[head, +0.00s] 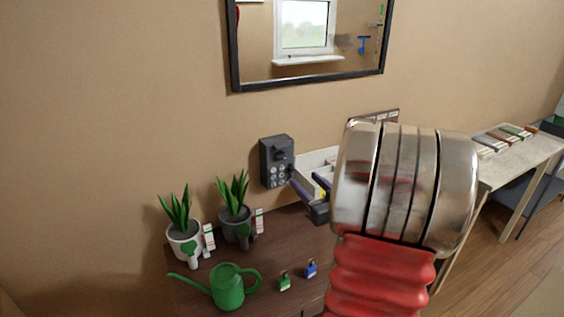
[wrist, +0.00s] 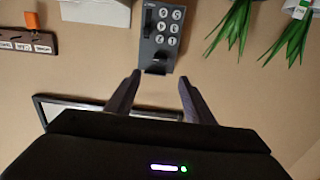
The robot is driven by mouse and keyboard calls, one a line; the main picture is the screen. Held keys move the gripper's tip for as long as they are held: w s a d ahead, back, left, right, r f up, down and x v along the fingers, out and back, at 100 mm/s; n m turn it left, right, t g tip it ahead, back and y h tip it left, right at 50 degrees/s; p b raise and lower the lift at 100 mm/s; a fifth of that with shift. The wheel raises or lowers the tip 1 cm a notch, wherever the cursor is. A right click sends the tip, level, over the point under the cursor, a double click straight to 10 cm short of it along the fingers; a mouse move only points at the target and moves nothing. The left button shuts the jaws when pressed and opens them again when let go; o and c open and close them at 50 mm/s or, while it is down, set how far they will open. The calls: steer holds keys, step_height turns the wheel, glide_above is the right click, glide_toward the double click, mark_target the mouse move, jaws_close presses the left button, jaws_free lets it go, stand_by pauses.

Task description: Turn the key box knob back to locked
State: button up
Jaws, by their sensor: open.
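The dark grey key box (head: 268,166) is mounted on the tan wall above the brown table. It also shows upside down in the wrist view (wrist: 174,49), with round white number buttons. Its dark knob (head: 283,154) sticks out near the top of the box. In the wrist view the knob (wrist: 157,66) lies just beyond and between my fingertips. My gripper (head: 307,197) is open and empty, a little right of and below the box in the head view. In the wrist view its fingers (wrist: 160,78) appear apart from the knob. I cannot tell the knob's exact angle.
Two potted plants (head: 184,243) (head: 235,222), a green watering can (head: 227,288), a green padlock (head: 284,281) and a blue padlock (head: 311,268) stand on the table (head: 194,295). A white container (head: 312,160) sits right of the box. A dark-framed mirror (head: 310,80) hangs above.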

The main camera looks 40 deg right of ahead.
mark_target(283, 159)
steer(key=shift+w, duration=0.1)
steer(key=x, duration=1.3)
steer(key=shift+w+f, duration=0.1)
steer(key=shift+w, duration=0.2)
steer(key=shift+d, duration=0.1)
